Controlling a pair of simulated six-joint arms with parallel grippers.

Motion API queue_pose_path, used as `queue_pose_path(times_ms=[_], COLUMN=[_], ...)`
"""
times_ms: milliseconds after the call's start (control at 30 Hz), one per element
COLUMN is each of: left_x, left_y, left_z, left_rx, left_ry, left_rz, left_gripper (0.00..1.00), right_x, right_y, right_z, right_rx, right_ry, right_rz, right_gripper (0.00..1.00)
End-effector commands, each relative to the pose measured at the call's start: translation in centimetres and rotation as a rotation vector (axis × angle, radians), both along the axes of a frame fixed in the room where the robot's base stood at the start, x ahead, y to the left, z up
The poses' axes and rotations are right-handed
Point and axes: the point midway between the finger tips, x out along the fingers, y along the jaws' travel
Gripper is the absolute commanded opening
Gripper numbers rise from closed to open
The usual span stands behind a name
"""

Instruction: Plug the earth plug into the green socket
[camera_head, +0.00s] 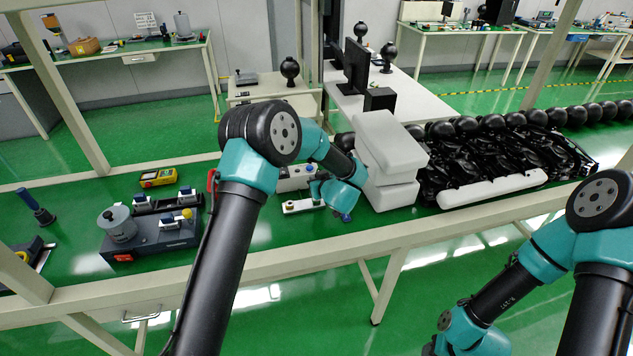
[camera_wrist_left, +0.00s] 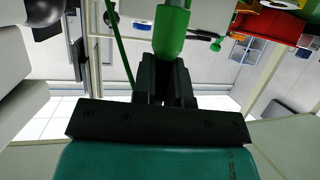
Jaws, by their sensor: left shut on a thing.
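My left gripper (camera_wrist_left: 167,68) is shut on a green earth plug (camera_wrist_left: 172,30) in the left wrist view. The plug stands out past the black fingertips, and a green cable (camera_wrist_left: 117,42) hangs beside it. In the head view my left arm reaches over the table's middle, and its fingers and the plug are hidden behind the wrist. I cannot make out the green socket in either view. My right arm is at the lower right of the head view, with its fingers out of sight.
White foam blocks (camera_head: 390,160) stand just right of my left wrist. A small white device (camera_head: 295,178) lies behind it. A grey apparatus (camera_head: 150,235) and a yellow meter (camera_head: 158,177) are at left. Black bagged items (camera_head: 500,160) fill the right. The green table (camera_head: 265,230) is clear in front.

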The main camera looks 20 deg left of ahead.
Motion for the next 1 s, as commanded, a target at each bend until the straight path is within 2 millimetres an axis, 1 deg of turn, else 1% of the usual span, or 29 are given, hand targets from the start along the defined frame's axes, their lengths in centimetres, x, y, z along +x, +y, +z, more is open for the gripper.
queue_pose_path(times_ms=[367, 1000], left_x=[0.0, 0.0], left_y=[0.0, 0.0], left_z=[0.0, -1.2], left_rx=[0.0, 0.0], left_ry=[0.0, 0.0], left_rz=[0.0, 0.0], left_gripper=[0.0, 0.0], right_x=[0.0, 0.0], right_y=[0.0, 0.0], right_z=[0.0, 0.0], right_rx=[0.0, 0.0], right_ry=[0.0, 0.0], right_rz=[0.0, 0.0], right_gripper=[0.43, 0.43])
